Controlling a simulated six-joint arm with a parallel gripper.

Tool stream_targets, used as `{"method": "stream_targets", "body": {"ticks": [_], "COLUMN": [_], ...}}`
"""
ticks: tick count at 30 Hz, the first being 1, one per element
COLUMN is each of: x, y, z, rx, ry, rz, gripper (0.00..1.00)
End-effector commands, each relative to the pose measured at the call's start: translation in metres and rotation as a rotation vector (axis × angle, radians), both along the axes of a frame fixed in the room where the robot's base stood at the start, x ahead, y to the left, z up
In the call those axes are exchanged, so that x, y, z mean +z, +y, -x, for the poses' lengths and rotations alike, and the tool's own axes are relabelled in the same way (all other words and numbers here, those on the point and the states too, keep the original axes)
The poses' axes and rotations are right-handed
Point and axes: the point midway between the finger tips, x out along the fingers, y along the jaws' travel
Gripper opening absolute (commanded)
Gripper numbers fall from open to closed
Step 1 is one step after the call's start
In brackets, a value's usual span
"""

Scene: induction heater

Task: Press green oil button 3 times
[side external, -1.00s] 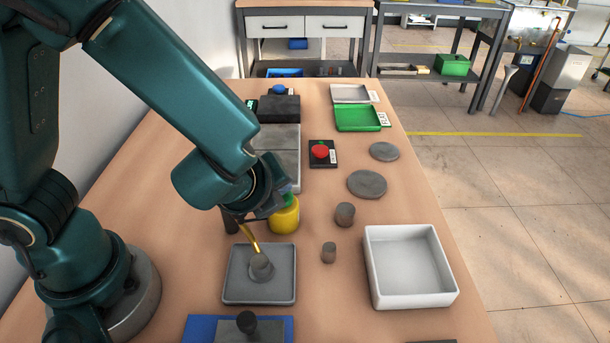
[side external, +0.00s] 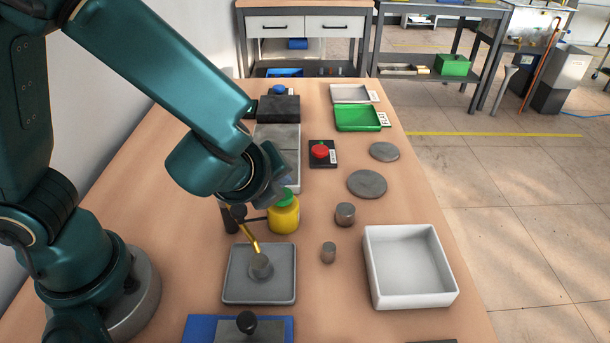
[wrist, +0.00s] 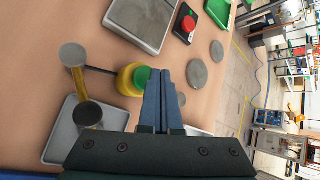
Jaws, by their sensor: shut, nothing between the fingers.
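The yellow oil bottle (side external: 284,219) stands on the table with the green button (side external: 286,198) on its top. A dark spout runs left from it toward a brass-coloured stem over a grey tray (side external: 236,295). My gripper (side external: 285,184) is shut and empty, just above the green button. In the wrist view, my closed fingers (wrist: 165,74) point past the right side of the green button (wrist: 142,76) and the yellow bottle (wrist: 126,82). The fingers look apart from the button in the side view, with a small gap.
A red button (side external: 320,151) on a black box is behind. Grey discs (side external: 367,184) and small cylinders (side external: 345,214) lie to the right. A white bin (side external: 440,292) is front right, a green tray (side external: 358,117) further back.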

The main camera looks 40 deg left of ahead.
Motion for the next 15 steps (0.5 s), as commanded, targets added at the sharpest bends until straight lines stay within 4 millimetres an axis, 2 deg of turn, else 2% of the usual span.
{"method": "stream_targets", "body": {"ticks": [8,15], "x": [0.002,0.023], "y": [0.000,0.000], "z": [0.000,-0.001], "rx": [0.000,0.003], "ry": [-0.001,-0.006], "rz": [0.001,0.004], "gripper": [0.00,0.00]}}
